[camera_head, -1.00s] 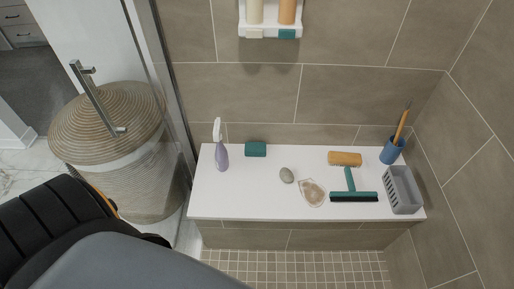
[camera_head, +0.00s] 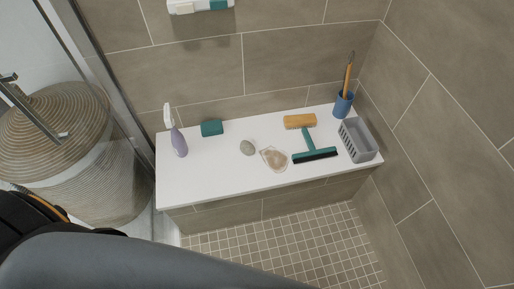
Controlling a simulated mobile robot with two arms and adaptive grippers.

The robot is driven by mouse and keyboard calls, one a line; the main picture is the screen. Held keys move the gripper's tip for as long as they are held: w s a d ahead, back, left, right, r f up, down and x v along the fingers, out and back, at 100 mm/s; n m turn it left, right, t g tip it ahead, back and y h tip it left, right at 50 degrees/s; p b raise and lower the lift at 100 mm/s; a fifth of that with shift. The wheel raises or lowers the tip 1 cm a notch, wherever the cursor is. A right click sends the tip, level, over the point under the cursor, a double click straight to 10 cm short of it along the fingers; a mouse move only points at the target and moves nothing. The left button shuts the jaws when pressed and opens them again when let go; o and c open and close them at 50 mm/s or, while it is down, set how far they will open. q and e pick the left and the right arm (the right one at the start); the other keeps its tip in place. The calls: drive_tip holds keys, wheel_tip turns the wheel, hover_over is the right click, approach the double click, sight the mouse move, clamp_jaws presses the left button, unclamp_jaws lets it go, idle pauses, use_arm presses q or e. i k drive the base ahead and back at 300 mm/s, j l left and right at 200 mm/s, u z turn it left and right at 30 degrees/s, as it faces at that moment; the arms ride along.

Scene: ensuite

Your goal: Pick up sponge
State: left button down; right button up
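A yellow-orange block (camera_head: 300,121) that looks like the sponge lies at the back of the white bench (camera_head: 215,180), right of its middle. A smaller teal block (camera_head: 212,128) lies at the back left of the bench; I cannot tell whether it is soap or another sponge. A teal squeegee (camera_head: 314,155) lies just in front of the yellow-orange block. Neither of my grippers shows in the view. Only grey and black parts of my own body show at the lower left.
A spray bottle (camera_head: 178,142) stands at the bench's left end. A stone (camera_head: 247,148) and a shell-like dish (camera_head: 274,159) lie in the middle. A blue cup with a brush (camera_head: 343,104) and a grey basket (camera_head: 358,140) are at the right end. A glass door edge and woven hamper (camera_head: 70,150) stand left.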

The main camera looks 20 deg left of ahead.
sight(208, 128)
drive_tip(key=i+l+u, duration=0.2)
drive_tip(key=u, duration=0.15)
drive_tip(key=i+l+u, duration=0.2)
drive_tip(key=u, duration=0.2)
drive_tip(key=i+l+u, duration=0.15)
drive_tip(key=l+u, duration=0.2)
